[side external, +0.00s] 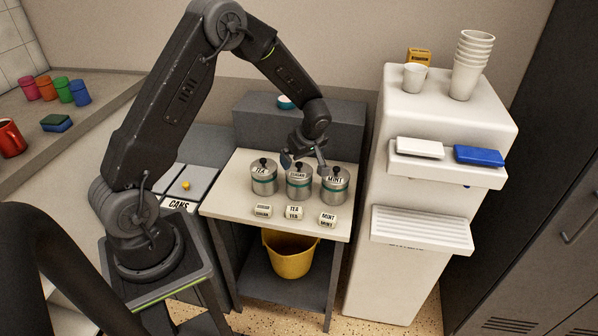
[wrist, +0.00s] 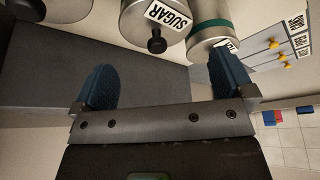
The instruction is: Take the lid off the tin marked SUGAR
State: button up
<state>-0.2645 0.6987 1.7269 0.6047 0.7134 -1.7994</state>
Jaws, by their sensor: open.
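The tin marked SUGAR (side external: 298,187) stands upright between the TEA tin (side external: 264,182) and the MINT tin (side external: 335,190) on a small table (side external: 225,198). It is silver with a teal band, and its lid has a black knob, seen in the wrist view (wrist: 157,44). My gripper (side external: 303,161) is at the top of the SUGAR tin, fingers spread to either side. In the wrist view my gripper (wrist: 162,85) has its two blue fingers apart and nothing between them; the knob lies beyond the tips, roughly centred. Whether any finger touches a neighbouring tin cannot be told.
Small labelled blocks (side external: 294,211) lie along the table's front. A dark raised box (side external: 345,130) stands behind the tins. A white dispenser (side external: 400,260) rises close on the right. A yellow bucket (side external: 290,258) sits below.

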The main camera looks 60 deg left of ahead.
aim_at(299, 164)
jog(key=x, duration=0.4)
jog(key=shift+w+f, duration=0.1)
jog(key=shift+f, duration=0.3)
jog(key=c, duration=0.7)
jog(key=shift+r, duration=0.1)
